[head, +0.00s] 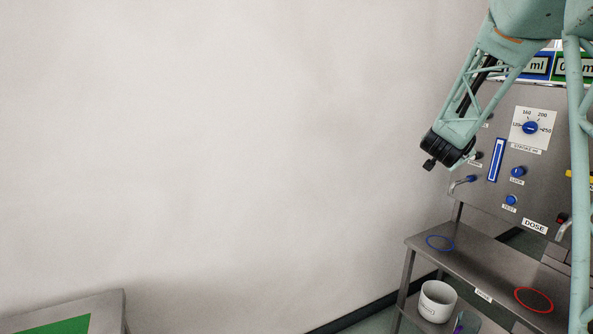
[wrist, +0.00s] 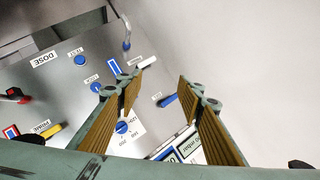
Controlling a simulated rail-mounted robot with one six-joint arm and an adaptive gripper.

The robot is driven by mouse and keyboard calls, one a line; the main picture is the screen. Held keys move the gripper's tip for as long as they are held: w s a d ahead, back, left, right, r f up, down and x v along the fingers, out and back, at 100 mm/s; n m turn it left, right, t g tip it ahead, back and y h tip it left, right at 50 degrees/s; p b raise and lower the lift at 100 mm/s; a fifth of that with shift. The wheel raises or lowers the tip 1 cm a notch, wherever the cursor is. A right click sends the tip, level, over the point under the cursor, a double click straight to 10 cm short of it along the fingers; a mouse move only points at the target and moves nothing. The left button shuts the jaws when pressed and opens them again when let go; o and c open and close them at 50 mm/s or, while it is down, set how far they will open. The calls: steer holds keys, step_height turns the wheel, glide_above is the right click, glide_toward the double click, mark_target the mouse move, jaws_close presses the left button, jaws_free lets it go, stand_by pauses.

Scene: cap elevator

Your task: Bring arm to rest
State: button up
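My gripper (wrist: 160,84) shows in the wrist view as two teal fingers with ribbed tan pads. The fingers are well apart, with nothing held between them. Beyond them is the grey control panel (wrist: 75,75), seen rotated, with a gap I cannot measure. In the head view my teal arm reaches down from the upper right in front of the panel (head: 480,190), its dark wrist end near the panel's left edge. The fingers cannot be made out clearly there.
The panel carries a blue dial (head: 530,128), blue knobs, and a DOSE label (head: 535,226). Below, a metal shelf (head: 480,262) has a blue ring and a red ring. A white cup (head: 437,301) stands lower. A grey table corner (head: 112,308) is at lower left. The space before the wall is clear.

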steer(key=s+a+r+n+g+y, duration=0.15)
steer(key=s+a+n+y, duration=0.25)
steer(key=s+a, duration=0.8)
steer(key=s+a+r+n+g+y, duration=0.1)
steer(key=s+a+r+n+y, duration=0.2)
steer(key=s+a, duration=0.95)
steer(key=s+a+f+n+g, duration=0.1)
steer(key=s+f+n+g, duration=0.1)
steer(key=s, duration=1.1)
steer(key=s+a+f+n+g, duration=0.2)
steer(key=s+f+n, duration=0.1)
steer(key=s, duration=1.1)
steer(key=s+a+f+n+g+y, duration=0.1)
steer(key=s+f, duration=0.3)
steer(key=s, duration=1)
steer(key=shift+s+a+f+n+g, duration=0.25)
steer(key=shift+a+f+n+g, duration=0.25)
steer(key=shift+n, duration=0.3)
steer(key=shift+o, duration=0.9)
steer(key=shift+r, duration=0.15)
